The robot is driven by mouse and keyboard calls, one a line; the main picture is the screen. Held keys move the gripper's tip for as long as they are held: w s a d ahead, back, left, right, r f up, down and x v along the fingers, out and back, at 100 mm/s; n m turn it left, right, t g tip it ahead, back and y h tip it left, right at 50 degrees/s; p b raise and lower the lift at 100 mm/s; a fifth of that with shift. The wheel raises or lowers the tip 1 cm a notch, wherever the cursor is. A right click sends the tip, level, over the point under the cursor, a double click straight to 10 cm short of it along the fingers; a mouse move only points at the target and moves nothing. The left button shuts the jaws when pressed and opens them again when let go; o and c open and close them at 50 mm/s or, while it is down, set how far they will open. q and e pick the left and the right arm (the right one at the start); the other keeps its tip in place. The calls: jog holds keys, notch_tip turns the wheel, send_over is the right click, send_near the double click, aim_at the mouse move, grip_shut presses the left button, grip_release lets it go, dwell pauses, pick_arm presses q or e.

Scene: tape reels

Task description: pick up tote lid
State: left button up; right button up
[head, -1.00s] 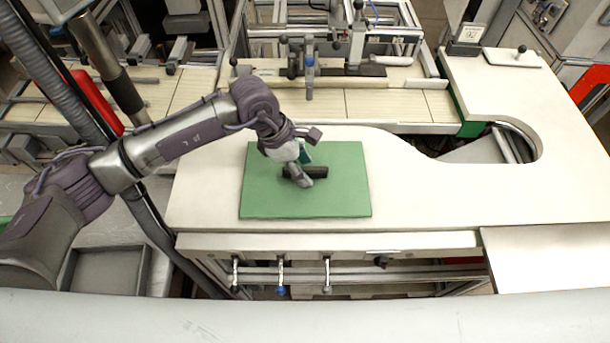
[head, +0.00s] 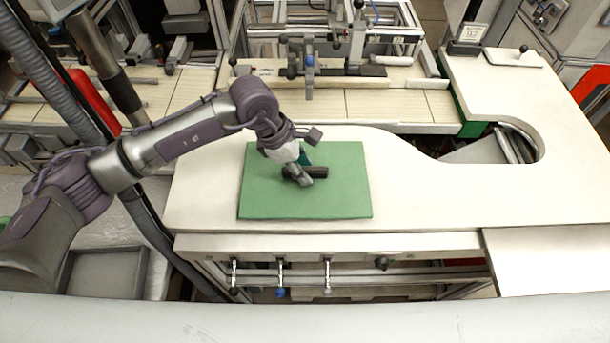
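The tote lid (head: 340,195) is a flat green rectangle lying on the white worktop, with a dark bar-shaped handle (head: 319,172) near its middle. My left gripper (head: 303,176) is directly over the middle of the lid, at the handle. Its fingers overlap the handle and hide part of it. I cannot tell whether they are closed on it. The lid looks flat on the worktop. My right gripper is not in the head view.
The white worktop (head: 430,195) is clear to the right of the lid and curves around a cutout at the right. A rail fixture (head: 340,75) with clamps and posts stands behind. Hooks (head: 281,278) hang below the front edge.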

pick_arm(q)
grip_shut()
